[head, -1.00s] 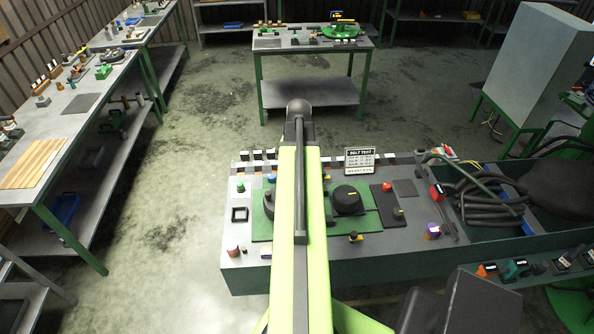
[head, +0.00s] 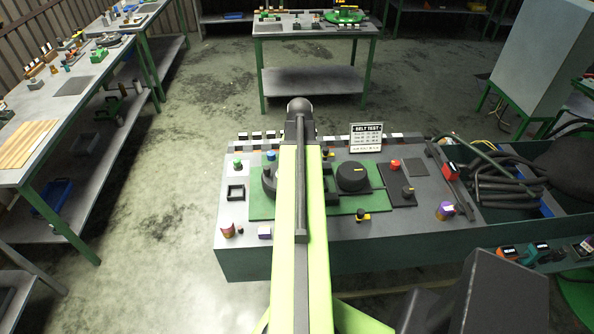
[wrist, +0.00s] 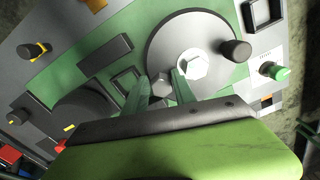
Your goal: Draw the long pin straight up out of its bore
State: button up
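In the wrist view, a dark hexagonal post (wrist: 160,86) stands near the lower edge of a grey round disc (wrist: 172,45); I cannot tell for certain that it is the long pin. My gripper (wrist: 161,78) has its two green fingers on either side of this post, with narrow gaps showing, so it looks open. The bore is not visible. In the head view my arm hides the gripper and most of the disc.
The green plate (head: 328,205) carries a black drum (head: 352,178). A green-topped knob (head: 238,164), square black frame (head: 236,192) and yellow-black knob (head: 362,215) stand nearby. A "BELT TEST" sign (head: 367,138) stands at the bench's back edge. Hoses (head: 505,185) lie in a bin at right.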

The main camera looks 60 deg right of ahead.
grip_shut()
jog(key=shift+r, duration=0.1)
notch_tip(320, 180, up, 10)
jog(key=p, duration=0.9)
jog(key=shift+f+p, duration=0.2)
jog(key=shift+p, duration=0.2)
dwell(0.6)
